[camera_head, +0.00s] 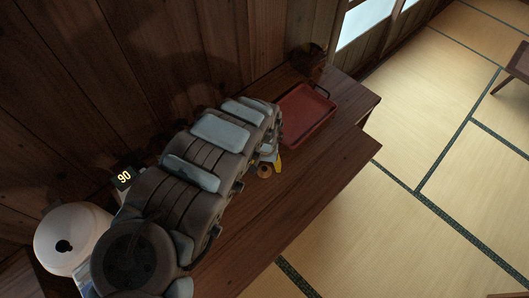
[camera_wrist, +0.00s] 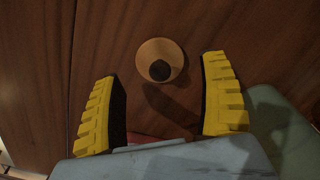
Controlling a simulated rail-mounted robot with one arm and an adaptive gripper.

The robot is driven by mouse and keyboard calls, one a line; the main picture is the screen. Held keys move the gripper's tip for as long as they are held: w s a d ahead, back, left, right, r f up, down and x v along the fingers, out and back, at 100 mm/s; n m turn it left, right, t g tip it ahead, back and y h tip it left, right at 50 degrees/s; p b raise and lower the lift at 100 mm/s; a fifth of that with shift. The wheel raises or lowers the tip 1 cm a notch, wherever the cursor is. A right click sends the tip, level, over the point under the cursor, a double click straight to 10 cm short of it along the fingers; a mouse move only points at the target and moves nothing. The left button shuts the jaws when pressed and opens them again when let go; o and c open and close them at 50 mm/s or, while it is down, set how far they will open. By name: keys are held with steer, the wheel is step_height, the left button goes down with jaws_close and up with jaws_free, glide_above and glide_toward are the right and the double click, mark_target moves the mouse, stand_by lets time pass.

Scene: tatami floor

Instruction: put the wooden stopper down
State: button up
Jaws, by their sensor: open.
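In the head view the stopper (camera_head: 264,171) shows beside my gripper's yellow fingertip, close to the table top; the arm covers part of the gripper there.
A red tray (camera_head: 305,116) with dark handles lies on the table beyond my arm. A dark object (camera_head: 308,57) stands at the table's back corner. A small black display (camera_head: 124,179) reading 90 is by the wall. The front table strip (camera_head: 310,185) is bare.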

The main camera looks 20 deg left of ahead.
mark_target(264, 167)
step_height(264, 167, up, 10)
steer(key=p, duration=0.2)
steer(key=shift+f+p, duration=0.2)
steer(key=shift+p, duration=0.15)
